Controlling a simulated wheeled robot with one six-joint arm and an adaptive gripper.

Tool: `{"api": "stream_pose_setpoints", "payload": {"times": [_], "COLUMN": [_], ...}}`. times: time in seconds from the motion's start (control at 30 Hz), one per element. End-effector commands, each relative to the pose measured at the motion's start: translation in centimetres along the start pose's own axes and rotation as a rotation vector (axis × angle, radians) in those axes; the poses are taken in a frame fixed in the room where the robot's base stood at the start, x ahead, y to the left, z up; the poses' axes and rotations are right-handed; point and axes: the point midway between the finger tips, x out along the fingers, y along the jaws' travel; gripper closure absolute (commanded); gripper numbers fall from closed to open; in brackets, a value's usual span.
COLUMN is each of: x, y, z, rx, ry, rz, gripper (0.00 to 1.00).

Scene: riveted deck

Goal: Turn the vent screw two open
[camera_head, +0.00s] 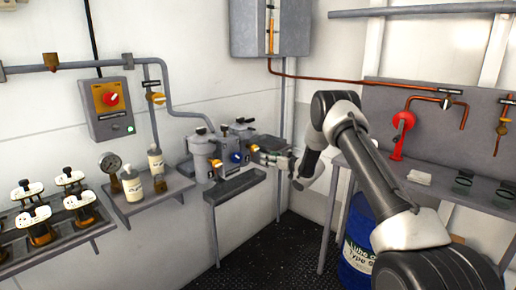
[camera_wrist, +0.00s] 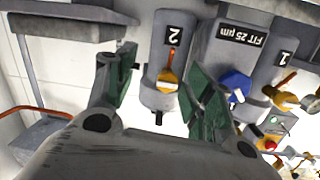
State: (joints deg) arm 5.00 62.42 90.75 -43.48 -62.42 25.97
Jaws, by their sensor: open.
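The vent screw two (camera_wrist: 167,80) is a small yellow-orange knob with an orange bar, on the grey housing (camera_wrist: 160,98) below the plate marked 2 (camera_wrist: 173,36) in the wrist view. In the head view a small yellow spot beside my gripper, at the right end of the filter unit (camera_head: 203,147), looks like this screw (camera_head: 254,148). My gripper (camera_wrist: 162,68) is open, with one green-padded finger on each side of the screw. The fingers appear apart from it; how far the tips are from it in depth is unclear. Nothing is held.
A similar yellow screw (camera_wrist: 285,98) is by plate 1 (camera_wrist: 284,57). A grey shelf (camera_head: 235,187) lies below the unit.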

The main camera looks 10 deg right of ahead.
Motion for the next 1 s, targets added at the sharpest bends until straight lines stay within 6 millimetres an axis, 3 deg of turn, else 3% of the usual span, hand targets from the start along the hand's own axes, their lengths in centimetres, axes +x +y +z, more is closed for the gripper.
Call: {"api": "stream_pose_setpoints", "payload": {"times": [0.1,0.2,0.63,1.0], "x": [-0.1,0.3,6.6,7.5], "y": [-1.5,-1.9,-2.3,-2.3], "z": [-2.0,-2.8,-3.4,-3.5], "rx": [0.032,0.054,0.057,0.058], "ry": [0.088,0.119,0.114,0.113], "rz": [-0.062,-0.079,-0.076,-0.073], "gripper": [0.47,0.47,0.47,0.47]}}
